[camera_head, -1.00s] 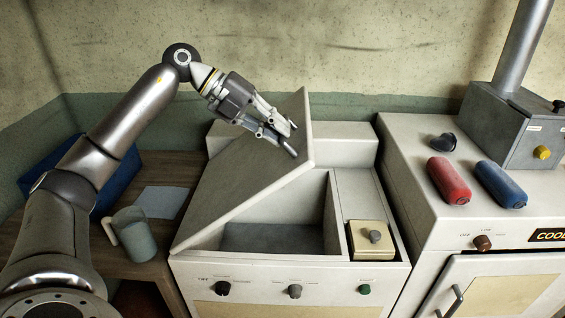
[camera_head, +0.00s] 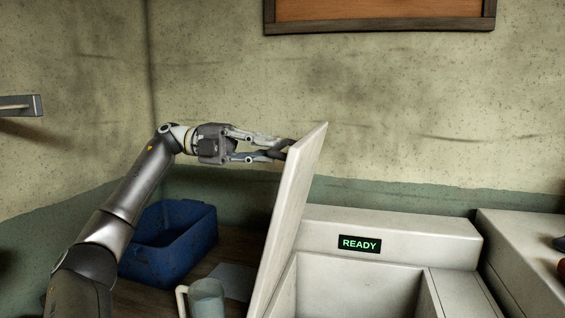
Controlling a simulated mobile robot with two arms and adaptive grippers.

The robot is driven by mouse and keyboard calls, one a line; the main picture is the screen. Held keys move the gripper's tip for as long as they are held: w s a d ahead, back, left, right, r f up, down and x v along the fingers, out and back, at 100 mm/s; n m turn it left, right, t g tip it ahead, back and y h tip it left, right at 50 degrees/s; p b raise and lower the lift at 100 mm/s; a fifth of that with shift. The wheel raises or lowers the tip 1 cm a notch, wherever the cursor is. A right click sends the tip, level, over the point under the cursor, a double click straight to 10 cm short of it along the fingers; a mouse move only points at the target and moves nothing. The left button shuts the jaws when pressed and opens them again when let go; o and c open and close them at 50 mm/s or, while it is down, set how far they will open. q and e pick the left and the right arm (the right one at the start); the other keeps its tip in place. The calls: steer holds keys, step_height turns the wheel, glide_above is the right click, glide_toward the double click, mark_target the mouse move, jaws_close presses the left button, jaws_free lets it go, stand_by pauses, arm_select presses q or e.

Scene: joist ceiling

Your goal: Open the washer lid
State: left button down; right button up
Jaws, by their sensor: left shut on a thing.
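The washer (camera_head: 390,227) is white, with a green READY display (camera_head: 360,243) on its back panel. Its lid (camera_head: 289,220) is hinged at the left and stands steeply raised, near upright, leaving the tub opening (camera_head: 355,290) uncovered in the part that shows. My left gripper (camera_head: 283,150) is at the lid's upper edge, on its left side, with its fingers shut on a small dark handle there. The fingers partly hide the handle. The washer's front controls are below the picture. My right gripper is out of view.
A blue bin (camera_head: 168,243) and a grey mug (camera_head: 206,298) stand on the wooden table (camera_head: 235,254) left of the lid. Another white appliance (camera_head: 520,250) stands at the right. The wall is behind, with a framed board (camera_head: 380,10) above.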

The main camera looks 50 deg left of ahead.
arm_select(q)
steer(key=shift+s+a+r, duration=0.1)
steer(key=shift+a+r, duration=0.05)
steer(key=shift+a, duration=0.1)
steer(key=c, duration=1.5)
jaws_free()
steer(key=shift+o, duration=0.2)
steer(key=v, duration=1.2)
